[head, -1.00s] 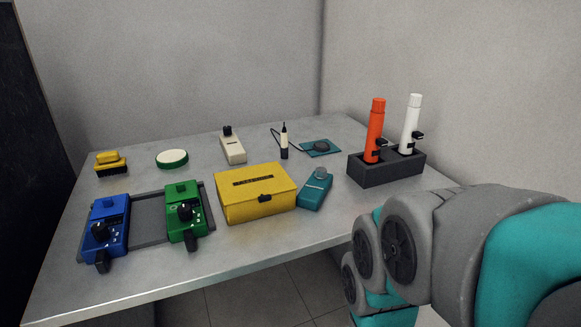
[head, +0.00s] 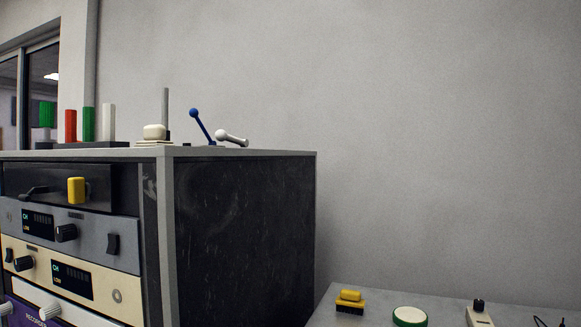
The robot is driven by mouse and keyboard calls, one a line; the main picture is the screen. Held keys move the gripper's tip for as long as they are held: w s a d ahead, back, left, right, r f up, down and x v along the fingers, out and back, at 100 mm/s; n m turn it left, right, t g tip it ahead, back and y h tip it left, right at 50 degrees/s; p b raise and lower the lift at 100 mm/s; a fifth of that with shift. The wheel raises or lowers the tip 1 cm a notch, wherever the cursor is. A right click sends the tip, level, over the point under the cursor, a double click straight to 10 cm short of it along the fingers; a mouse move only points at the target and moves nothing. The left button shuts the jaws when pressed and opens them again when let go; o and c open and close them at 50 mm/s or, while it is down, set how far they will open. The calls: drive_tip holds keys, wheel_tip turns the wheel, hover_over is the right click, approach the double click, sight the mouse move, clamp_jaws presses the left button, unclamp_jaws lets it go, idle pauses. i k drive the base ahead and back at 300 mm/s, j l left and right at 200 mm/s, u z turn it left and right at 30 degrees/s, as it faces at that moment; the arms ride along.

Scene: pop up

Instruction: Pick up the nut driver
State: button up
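I cannot tell for sure which thing is the nut driver. On top of the dark equipment cabinet (head: 245,240), a red upright handle (head: 71,126), a green one (head: 89,124) and a white one (head: 108,122) stand side by side, apparently in a low dark rack (head: 92,145). Their lower ends are hidden. To their right, a blue ball-ended rod (head: 203,126) leans, and a white piece with a rounded end (head: 232,138) lies beside it. My gripper is not in view.
A cream block (head: 154,133) and a thin grey post (head: 165,112) also stand on the cabinet. The cabinet front carries protruding knobs and a yellow handle (head: 76,190). At lower right, the metal table (head: 375,312) holds a yellow brush (head: 350,301) and a green-rimmed white disc (head: 409,317).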

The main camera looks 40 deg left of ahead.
sight(46, 110)
drive_tip(key=u, duration=2.65)
